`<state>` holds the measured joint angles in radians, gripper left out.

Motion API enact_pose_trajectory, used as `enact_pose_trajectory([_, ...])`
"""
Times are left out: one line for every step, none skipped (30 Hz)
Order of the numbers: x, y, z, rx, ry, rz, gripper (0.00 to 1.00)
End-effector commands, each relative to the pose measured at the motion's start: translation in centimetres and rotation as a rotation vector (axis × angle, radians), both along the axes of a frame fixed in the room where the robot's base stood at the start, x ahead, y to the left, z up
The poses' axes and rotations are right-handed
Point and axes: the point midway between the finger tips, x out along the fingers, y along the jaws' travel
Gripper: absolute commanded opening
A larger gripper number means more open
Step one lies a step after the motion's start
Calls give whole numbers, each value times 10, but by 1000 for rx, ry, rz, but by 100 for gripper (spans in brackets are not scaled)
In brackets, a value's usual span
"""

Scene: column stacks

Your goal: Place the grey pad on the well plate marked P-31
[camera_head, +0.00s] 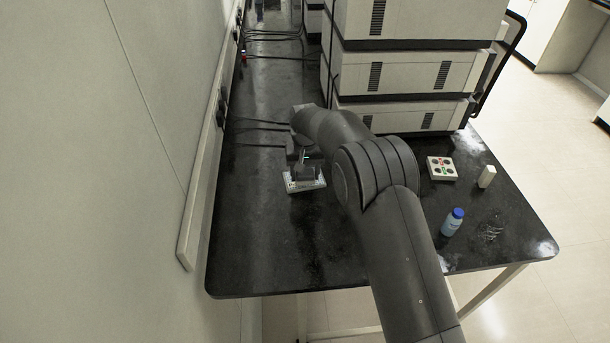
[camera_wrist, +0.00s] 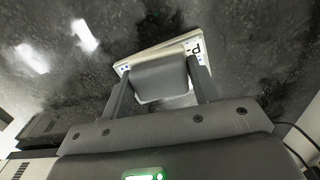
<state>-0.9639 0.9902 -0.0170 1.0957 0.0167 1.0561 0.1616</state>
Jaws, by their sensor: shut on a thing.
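The grey pad (camera_wrist: 160,78) is held between the two fingers of my gripper (camera_wrist: 160,70), which is shut on it. A white well plate (camera_wrist: 151,54) lies on the black bench just beyond and under the pad. Its corner label shows a "P"; the rest of the label cannot be read. In the head view the well plate (camera_head: 291,186) lies left of my arm, with the dark pad (camera_head: 309,173) over it. The pad hides much of the plate. I cannot tell whether they touch.
Stacked white instruments (camera_head: 408,73) stand behind my arm. To the right are a white box with coloured spots (camera_head: 441,168), a small white block (camera_head: 487,177), a blue-capped bottle (camera_head: 452,223) and a wire tangle (camera_head: 490,234). The bench's front left is clear.

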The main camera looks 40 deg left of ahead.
Motion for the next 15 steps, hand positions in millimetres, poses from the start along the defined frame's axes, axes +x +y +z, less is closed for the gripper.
enact_pose_trajectory([0, 0, -7, -2, 1, 0, 33])
enact_pose_trajectory([0, 0, -9, -1, 0, 0, 33])
enact_pose_trajectory([0, 0, -11, 0, 0, 0, 33])
enact_pose_trajectory([0, 0, -11, 1, -1, 0, 33])
enact_pose_trajectory([0, 0, -10, 1, -1, 0, 33])
enact_pose_trajectory([0, 0, -10, 1, -1, 0, 33])
enact_pose_trajectory([0, 0, -10, 1, -1, 1, 33])
enact_pose_trajectory([0, 0, -10, 1, -1, 1, 33])
enact_pose_trajectory([0, 0, -10, 1, -1, 1, 33])
enact_pose_trajectory([0, 0, -11, 0, 0, 1, 33])
enact_pose_trajectory([0, 0, -11, 0, 0, 1, 33])
enact_pose_trajectory([0, 0, -13, 0, 0, 1, 33])
enact_pose_trajectory([0, 0, -14, 0, 0, 1, 33])
enact_pose_trajectory([0, 0, -13, 1, -1, 1, 58])
enact_pose_trajectory([0, 0, -13, 1, -1, 1, 61])
